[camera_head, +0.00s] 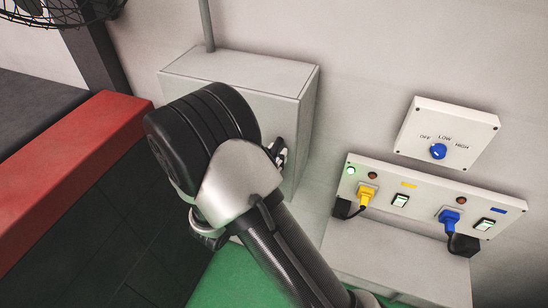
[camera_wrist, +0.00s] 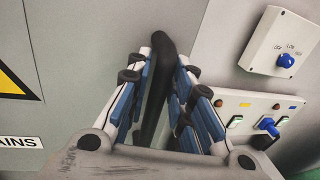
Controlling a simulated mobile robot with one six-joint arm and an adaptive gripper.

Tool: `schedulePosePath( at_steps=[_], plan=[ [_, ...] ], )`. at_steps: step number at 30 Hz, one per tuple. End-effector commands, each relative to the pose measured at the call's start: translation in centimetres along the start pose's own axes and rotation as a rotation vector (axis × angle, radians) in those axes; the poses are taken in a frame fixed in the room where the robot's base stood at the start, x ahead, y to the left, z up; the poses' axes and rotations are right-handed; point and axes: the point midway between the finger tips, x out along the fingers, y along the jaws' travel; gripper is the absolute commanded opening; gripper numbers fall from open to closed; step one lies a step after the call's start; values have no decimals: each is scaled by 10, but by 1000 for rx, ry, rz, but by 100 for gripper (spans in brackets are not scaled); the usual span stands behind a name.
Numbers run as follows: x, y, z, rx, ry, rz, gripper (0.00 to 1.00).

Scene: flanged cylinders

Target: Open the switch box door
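The switch box (camera_head: 235,75) is a pale grey box on the wall in the head view. My arm covers much of its front and lower part, and its door looks shut as far as I can see. In the wrist view its grey front (camera_wrist: 75,75) fills the left side. A black handle (camera_wrist: 160,75) stands out between the blue-padded fingers of my gripper (camera_wrist: 164,70). The fingers are close on both sides of the handle; whether they press on it is unclear. In the head view my gripper (camera_head: 279,152) is mostly hidden behind my wrist.
Right of the box are a panel with a blue OFF/LOW/HIGH knob (camera_head: 438,151) and a socket strip (camera_head: 420,195) with yellow and blue plugs. A grey ledge (camera_head: 400,262) lies below. A red-edged bench (camera_head: 75,155) is at left. A warning sign (camera_wrist: 14,83) marks the box front.

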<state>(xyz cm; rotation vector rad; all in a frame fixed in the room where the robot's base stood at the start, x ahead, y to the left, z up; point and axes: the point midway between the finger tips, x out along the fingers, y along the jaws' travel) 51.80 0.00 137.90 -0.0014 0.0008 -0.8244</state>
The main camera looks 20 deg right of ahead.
Motion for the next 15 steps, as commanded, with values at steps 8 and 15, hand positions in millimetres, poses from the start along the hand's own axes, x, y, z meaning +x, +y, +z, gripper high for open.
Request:
schedulePosePath(
  at_steps=[8,15],
  plan=[
    [0,0,0,0,0,0,0],
    [0,0,1,1,-2,-1,0]
  ],
)
